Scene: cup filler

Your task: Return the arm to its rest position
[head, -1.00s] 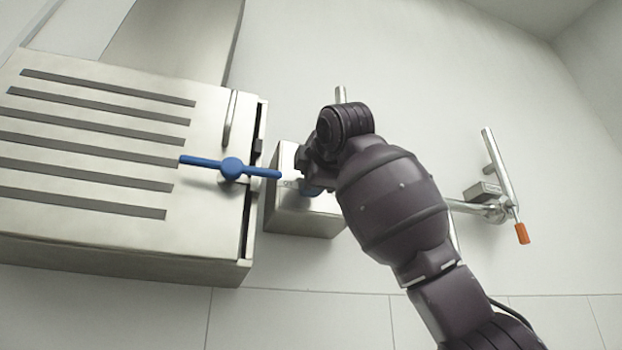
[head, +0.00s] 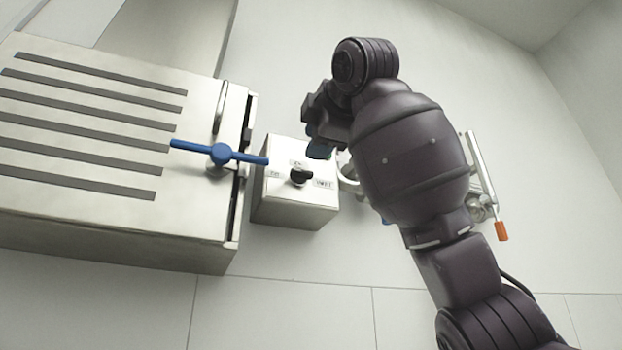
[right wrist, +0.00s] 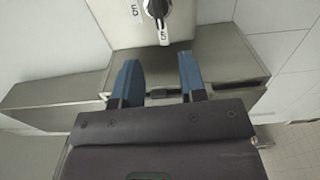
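My right arm comes in from the lower right in the head view, with its right gripper (head: 322,142) at the upper right of a small switch box (head: 295,210). In the right wrist view the gripper's two blue fingers (right wrist: 160,85) stand apart with nothing held between them. The box carries a black rotary knob (head: 300,176) with white labels around it. The knob also shows at the top of the right wrist view (right wrist: 156,8), ahead of the fingertips and apart from them. My left gripper is not in view.
A large steel machine (head: 90,215) with dark slots and a blue handle (head: 220,155) stands left of the box. A metal pipe with an orange-tipped lever (head: 502,231) is on the right, partly behind my arm. White tiled wall is clear above and below.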

